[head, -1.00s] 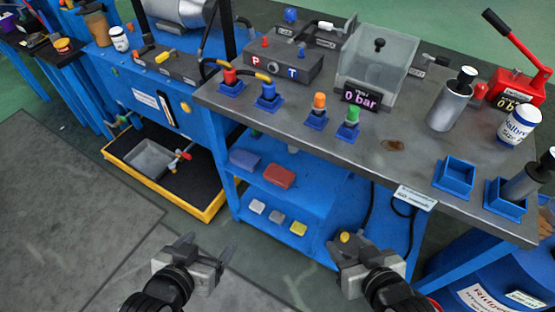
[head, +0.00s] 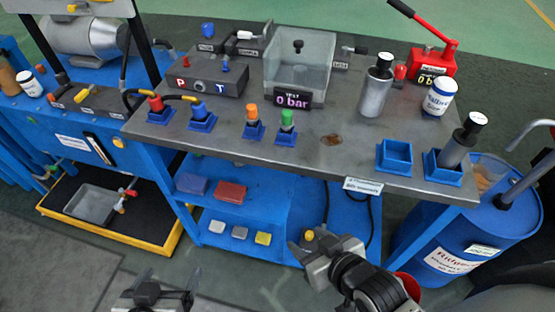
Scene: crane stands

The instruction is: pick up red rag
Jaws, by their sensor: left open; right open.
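The red rag (head: 231,192) is a flat folded cloth lying on the upper blue shelf under the workbench, just right of a blue rag (head: 192,184). It is in full view and nothing touches it but the shelf. My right gripper (head: 303,245) is open and empty, below and to the right of the rag in the picture. My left gripper (head: 168,283) is open and empty at the bottom edge, partly cut off, below and left of the rag.
The workbench top (head: 215,145) overhangs the shelf. Grey and yellow blocks (head: 263,238) lie on the lower shelf. A yellow-edged black tray (head: 85,225) stands at left, a blue drum (head: 460,225) at right. A dark hose hangs right of the shelf.

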